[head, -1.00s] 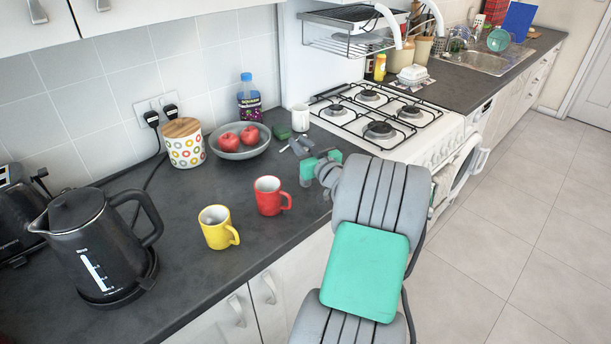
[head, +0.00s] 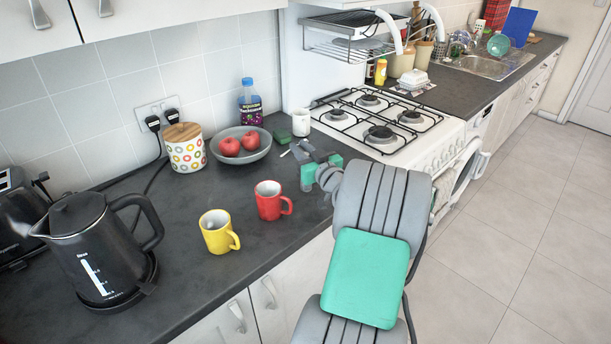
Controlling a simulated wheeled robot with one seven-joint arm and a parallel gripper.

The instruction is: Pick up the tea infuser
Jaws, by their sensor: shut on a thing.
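My gripper (head: 301,149) is low over the dark counter, left of the hob, with its fingers pointing away from me. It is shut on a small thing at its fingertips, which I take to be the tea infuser. A small pale piece, likely part of the tea infuser (head: 285,153), shows just left of the fingertips. The rest of it is hidden by the fingers or too small to make out. I cannot tell whether it is clear of the counter.
A red mug (head: 269,201) and yellow mug (head: 216,233) stand left of my arm. Behind are a bowl (head: 240,148) of red fruit, a green sponge (head: 283,134), a white mug (head: 301,122) and a bottle (head: 250,105). The gas hob (head: 385,115) is right. A kettle (head: 90,250) stands left.

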